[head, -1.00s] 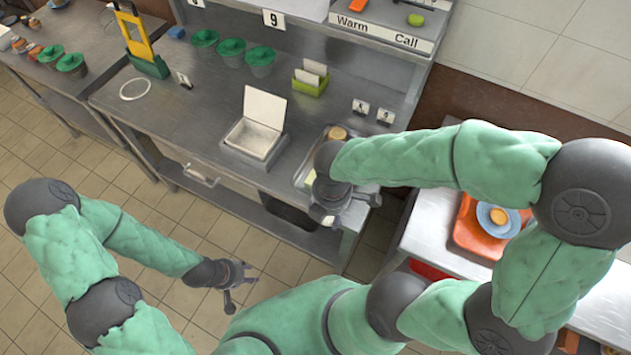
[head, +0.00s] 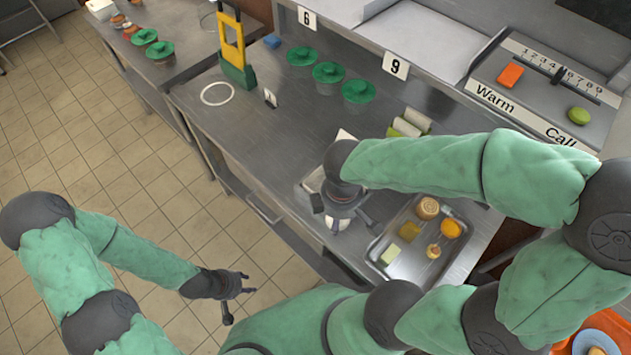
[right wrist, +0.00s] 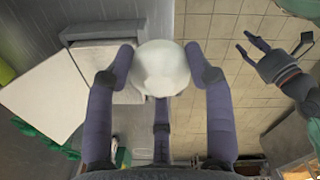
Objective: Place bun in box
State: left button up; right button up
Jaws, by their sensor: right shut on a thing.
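The white round bun (right wrist: 162,68) is between the fingers of my right gripper (right wrist: 165,65), which is shut on it. In the head view my right gripper (head: 342,212) hangs by the front edge of the counter, left of the food tray. The white box (right wrist: 98,68) is just left of the bun in the right wrist view, with its lid (right wrist: 45,100) open. In the head view my arm hides most of the box (head: 312,180). My left gripper (head: 245,285) is open and empty over the floor.
A metal tray (head: 400,272) with several food pieces lies right of my right gripper. Green-lidded pots (head: 328,75), a yellow-and-green stand (head: 234,50) and a green holder (head: 405,127) stand further back. The counter's left middle is mostly clear.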

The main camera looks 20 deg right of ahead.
jog(key=w+d+f+b, duration=0.1)
jog(key=w+f, duration=0.2)
jog(key=w, duration=0.1)
jog(key=w+d+f+b, duration=0.2)
jog(key=w+f, duration=0.1)
jog(key=w, duration=0.1)
jog(key=w+d+f+b, duration=0.1)
jog(key=w+d+f, duration=0.1)
jog(key=w+f, duration=0.1)
jog(key=shift+w+d+b, duration=0.1)
jog(key=shift+w+b, duration=0.3)
jog(key=shift+w, duration=0.05)
jog(key=shift+w+f, duration=0.15)
jog(key=shift+f, duration=0.1)
jog(key=shift+w+d+f+b, duration=0.1)
jog(key=shift+f+b, duration=0.45)
jog(key=shift+f, duration=0.3)
jog(key=shift+w+d+f+b, duration=0.1)
jog(key=shift+f+b, duration=0.4)
jog(key=shift+f, duration=0.35)
jog(key=shift+f, duration=0.15)
jog(key=o, duration=0.8)
